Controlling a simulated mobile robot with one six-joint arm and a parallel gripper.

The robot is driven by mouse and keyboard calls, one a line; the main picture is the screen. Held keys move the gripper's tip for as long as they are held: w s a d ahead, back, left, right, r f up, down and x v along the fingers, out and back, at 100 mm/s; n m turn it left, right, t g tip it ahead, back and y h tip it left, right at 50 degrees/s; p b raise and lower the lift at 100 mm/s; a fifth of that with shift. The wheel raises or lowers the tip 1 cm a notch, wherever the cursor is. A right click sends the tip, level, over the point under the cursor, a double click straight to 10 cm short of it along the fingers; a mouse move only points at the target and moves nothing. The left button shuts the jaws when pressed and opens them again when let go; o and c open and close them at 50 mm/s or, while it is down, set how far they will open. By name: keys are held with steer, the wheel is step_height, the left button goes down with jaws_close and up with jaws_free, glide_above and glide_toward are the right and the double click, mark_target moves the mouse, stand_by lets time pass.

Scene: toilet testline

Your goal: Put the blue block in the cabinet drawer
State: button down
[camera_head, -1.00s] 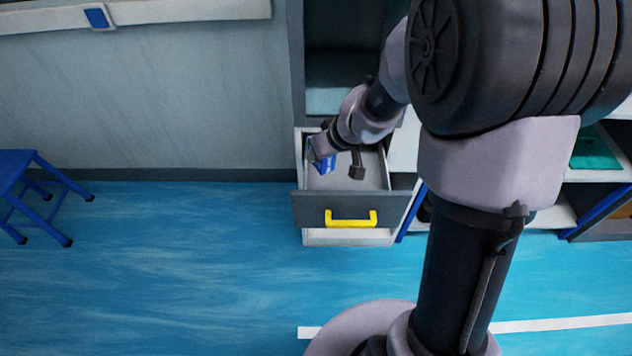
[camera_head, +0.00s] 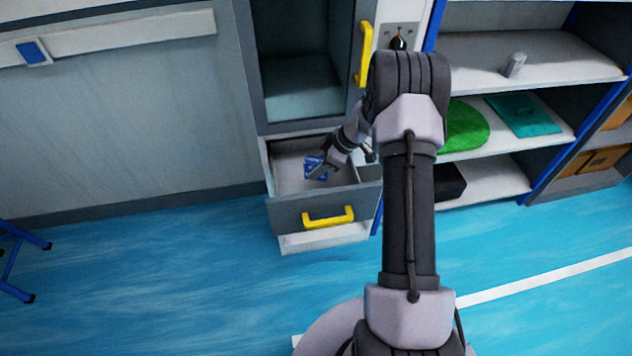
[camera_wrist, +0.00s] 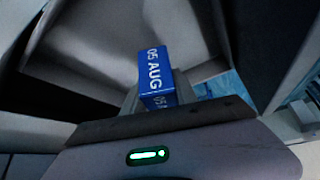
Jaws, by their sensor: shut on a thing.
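The blue block (camera_head: 315,167) is in the open cabinet drawer's space in the head view, at my gripper's end. In the wrist view the blue block (camera_wrist: 155,75) shows white lettering reading "05 AUG". My gripper (camera_head: 322,170) is shut on the block, reaching in from the right over the drawer. The fingers are mostly hidden in the wrist view. The cabinet drawer (camera_head: 318,214) is pulled out and has a yellow handle (camera_head: 328,217) on its dark front. I cannot tell whether the block touches the drawer floor.
An open cabinet compartment (camera_head: 300,90) lies above the drawer, with its yellow-handled door (camera_head: 365,55) beside it. Shelves (camera_head: 500,60) with a green disc (camera_head: 465,127) and a teal item (camera_head: 523,114) stand at right. A blue stool (camera_head: 15,255) is at left. The floor in front is clear.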

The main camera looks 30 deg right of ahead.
mark_target(317, 188)
step_height(317, 188, down, 6)
steer(key=shift+r+b, duration=0.1)
steer(key=shift+b, duration=0.75)
steer(key=shift+f+b, duration=0.25)
steer(key=shift+b, duration=0.05)
steer(key=c, duration=1)
jaws_free()
steer(key=shift+r, duration=0.1)
steer(key=shift+o, duration=0.2)
